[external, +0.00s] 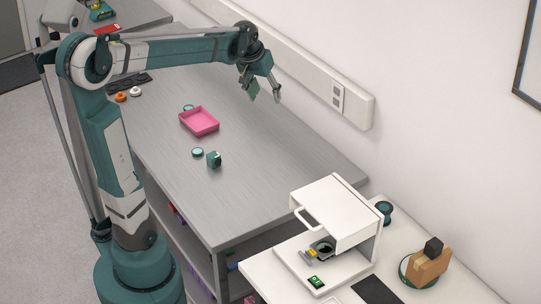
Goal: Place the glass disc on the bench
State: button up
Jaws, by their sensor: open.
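My gripper (265,97) is open and empty, raised above the far side of the grey bench (270,160), near the wall. A small round teal-rimmed disc (197,152) lies on the bench, left of a small dark teal block (214,159). I cannot tell which round piece is the glass disc. My gripper is apart from all of them.
The white table (262,283) bears a brown block with a black top (428,264), a dark teal round item (384,208) and a black pad (375,291). Orange and white knobs (128,95) sit at the bench's left edge. A wall trunking (310,75) runs behind. The bench's right part is clear.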

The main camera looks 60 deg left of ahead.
jog(key=w+a+f+n+g, duration=0.1)
jog(key=w+a+f, duration=0.15)
jog(key=a, duration=0.55)
jog(key=w+a+f+n, duration=0.1)
jog(key=w+a+n, duration=0.15)
jog(key=a, duration=0.55)
jog(key=n+g+h, duration=0.2)
jog(key=n+g, duration=0.1)
jog(key=n, duration=0.3)
send_over(193, 110)
jog(key=shift+m, duration=0.25)
notch_tip(193, 110, down, 25)
jog(key=shift+r, duration=0.1)
jog(key=shift+s, duration=0.15)
jog(key=shift+f, duration=0.2)
jog(key=shift+f, duration=1.25)
